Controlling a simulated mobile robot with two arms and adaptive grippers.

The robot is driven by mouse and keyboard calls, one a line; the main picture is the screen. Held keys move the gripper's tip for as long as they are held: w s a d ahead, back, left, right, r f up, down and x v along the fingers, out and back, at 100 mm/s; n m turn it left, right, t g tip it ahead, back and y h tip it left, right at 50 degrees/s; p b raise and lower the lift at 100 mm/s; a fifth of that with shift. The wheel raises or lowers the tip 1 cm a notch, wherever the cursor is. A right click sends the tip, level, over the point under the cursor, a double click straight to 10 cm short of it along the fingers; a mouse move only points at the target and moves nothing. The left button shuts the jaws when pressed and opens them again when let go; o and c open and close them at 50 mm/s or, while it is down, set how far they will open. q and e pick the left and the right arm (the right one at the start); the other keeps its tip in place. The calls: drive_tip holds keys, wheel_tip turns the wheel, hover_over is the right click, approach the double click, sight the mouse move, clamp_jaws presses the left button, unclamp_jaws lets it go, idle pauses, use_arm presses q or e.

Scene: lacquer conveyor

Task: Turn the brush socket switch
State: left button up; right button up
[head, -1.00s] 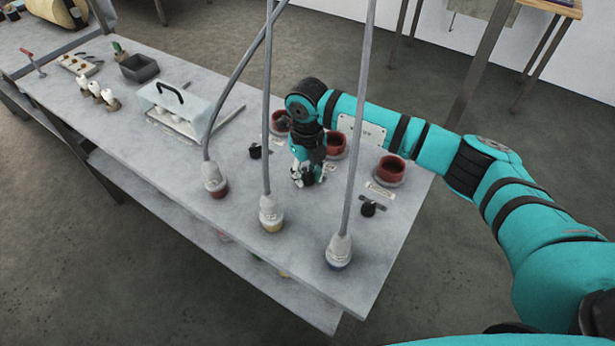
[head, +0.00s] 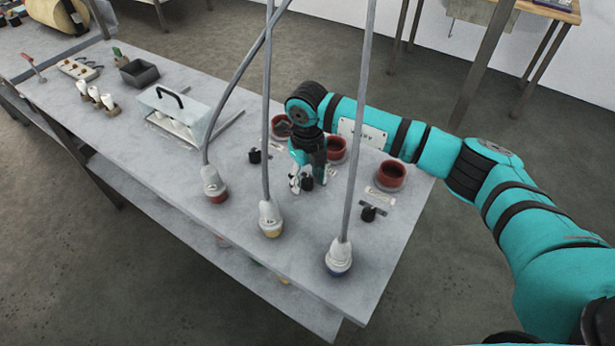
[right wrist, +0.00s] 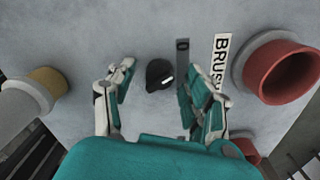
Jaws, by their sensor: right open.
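The brush socket switch is a round black knob with a white mark; it shows in the right wrist view (right wrist: 159,74) and in the head view (head: 307,184). A dark bar (right wrist: 184,82) and the white label reading "BRUS…" (right wrist: 219,62) lie beside it, the label's end hidden by a finger. My right gripper (head: 305,181) is open and points down over the knob. In the right wrist view its fingers (right wrist: 156,76) stand on both sides of the knob with gaps, not visibly touching it. My left gripper is not in view.
Red sockets (head: 391,173) stand along the bench's far edge; one is close to my right fingers (right wrist: 283,75). Plugs with upright cables (head: 339,258) (head: 270,219) (head: 214,185) stand along the near side. A lidded box (head: 180,112) is further left.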

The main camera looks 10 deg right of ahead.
sight(308, 178)
drive_tip(key=shift+r, duration=0.2)
wheel_tip(308, 178, up, 12)
drive_tip(key=shift+f, duration=0.15)
idle(0.6)
